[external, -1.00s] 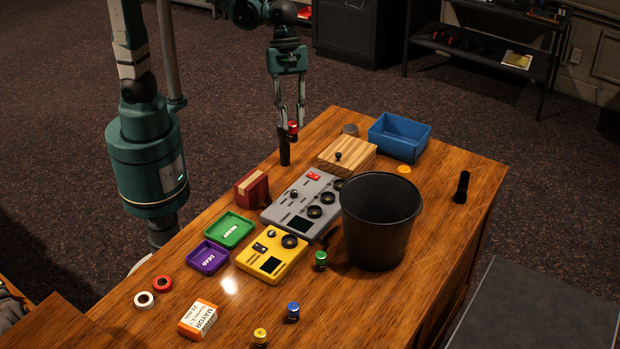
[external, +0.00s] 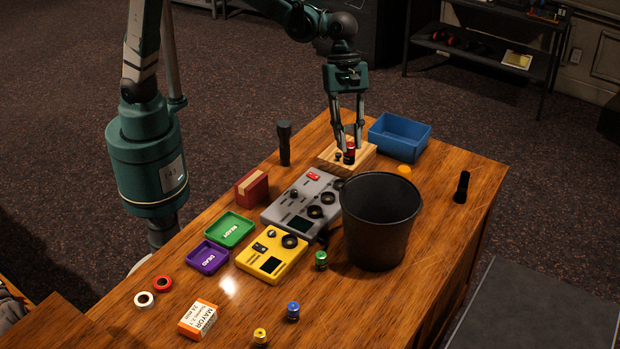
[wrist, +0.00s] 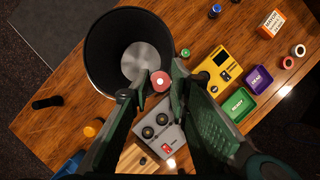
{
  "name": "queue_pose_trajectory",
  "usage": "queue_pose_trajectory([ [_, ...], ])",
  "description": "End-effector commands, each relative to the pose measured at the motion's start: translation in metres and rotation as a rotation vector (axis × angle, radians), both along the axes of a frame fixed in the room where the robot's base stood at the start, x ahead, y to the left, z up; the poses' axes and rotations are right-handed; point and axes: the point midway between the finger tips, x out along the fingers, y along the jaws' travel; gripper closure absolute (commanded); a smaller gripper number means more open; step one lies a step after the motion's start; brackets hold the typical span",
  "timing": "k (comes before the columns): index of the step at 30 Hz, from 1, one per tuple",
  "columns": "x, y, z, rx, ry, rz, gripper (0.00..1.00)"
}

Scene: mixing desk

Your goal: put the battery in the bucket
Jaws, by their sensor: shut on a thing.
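My gripper (external: 348,150) is shut on a red battery (external: 350,156) with a dark lower part. In the external view it holds the battery in front of or above the wooden box, behind the bucket. The battery's round red end (wrist: 160,81) shows between the fingertips in the wrist view. The black bucket (external: 378,225) stands upright on the table, open at the top. In the wrist view the bucket (wrist: 104,50) is just beyond the fingertips, and the part of its floor that shows is bare grey. Other batteries, green (external: 320,260), blue (external: 293,311) and yellow (external: 260,336), stand on the table.
A grey mixing panel (external: 284,215) and yellow device (external: 254,263) lie left of the bucket. A wooden box (external: 328,158) and blue bin (external: 424,146) are behind it. Black flashlights stand at left (external: 284,143) and right (external: 462,187). Green (external: 250,220) and purple (external: 190,260) trays lie left.

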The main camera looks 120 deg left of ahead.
Motion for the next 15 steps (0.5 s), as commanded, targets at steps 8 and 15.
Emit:
queue_pose_trajectory([
  [8, 0.054, -0.01, -0.006, 0.0, 0.0, -0.001, 0.97],
  [15, 0.083, -0.016, -0.012, -0.001, 0.001, 0.0, 0.97],
])
